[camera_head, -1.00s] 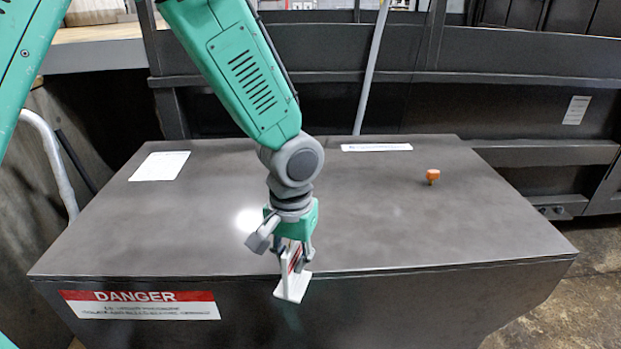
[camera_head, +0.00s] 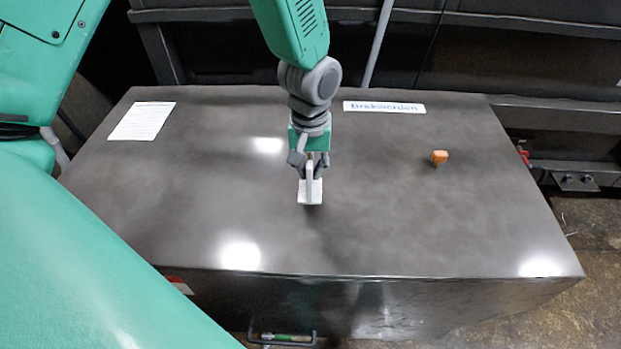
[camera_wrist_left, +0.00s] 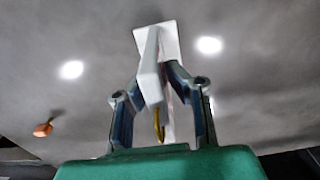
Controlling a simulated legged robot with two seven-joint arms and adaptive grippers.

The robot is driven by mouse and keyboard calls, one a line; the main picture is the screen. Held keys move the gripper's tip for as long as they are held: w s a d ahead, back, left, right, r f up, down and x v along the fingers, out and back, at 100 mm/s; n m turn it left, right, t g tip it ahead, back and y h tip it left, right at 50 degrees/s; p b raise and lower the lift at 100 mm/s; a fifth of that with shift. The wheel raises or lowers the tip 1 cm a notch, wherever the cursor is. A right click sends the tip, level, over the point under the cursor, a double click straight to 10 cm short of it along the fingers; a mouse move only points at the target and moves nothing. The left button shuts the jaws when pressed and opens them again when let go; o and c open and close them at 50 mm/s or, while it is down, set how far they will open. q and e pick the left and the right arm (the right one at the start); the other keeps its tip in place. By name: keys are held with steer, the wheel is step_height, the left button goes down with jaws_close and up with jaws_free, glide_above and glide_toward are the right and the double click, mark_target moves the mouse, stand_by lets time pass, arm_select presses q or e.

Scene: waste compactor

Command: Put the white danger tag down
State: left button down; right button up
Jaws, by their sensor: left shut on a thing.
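The white danger tag (camera_head: 311,191) is in my left gripper (camera_head: 310,170), over the middle of the dark metal box top (camera_head: 240,200) in the head view. The gripper points down and its fingers are shut on the tag. In the left wrist view the tag (camera_wrist_left: 160,41) stands out beyond the fingertips of the left gripper (camera_wrist_left: 160,75), with a white upright part between the fingers. Its flat end is close to the metal surface; I cannot tell whether it touches. My right gripper is not in view.
An orange knob (camera_head: 439,157) stands on the box top at the right. A white paper sheet (camera_head: 142,121) lies at the far left, and a white label strip (camera_head: 384,107) lies near the back edge. The surface around the tag is clear.

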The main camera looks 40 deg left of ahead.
mark_target(309, 183)
arm_select(q)
steer(key=f, duration=0.4)
steer(key=shift+a+f, duration=0.1)
steer(key=shift+a, duration=0.2)
steer(key=shift+d, duration=0.15)
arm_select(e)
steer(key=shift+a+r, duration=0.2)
arm_select(q)
steer(key=shift+d+f, duration=0.1)
steer(key=shift+d, duration=0.05)
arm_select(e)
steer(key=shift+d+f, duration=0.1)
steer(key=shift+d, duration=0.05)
arm_select(q)
steer(key=c, duration=1.6)
jaws_free()
steer(key=shift+a+r, duration=0.2)
steer(key=shift+r, duration=0.2)
step_height(309, 183, up, 12)
steer(key=shift+d+f, duration=0.1)
steer(key=shift+f, duration=0.1)
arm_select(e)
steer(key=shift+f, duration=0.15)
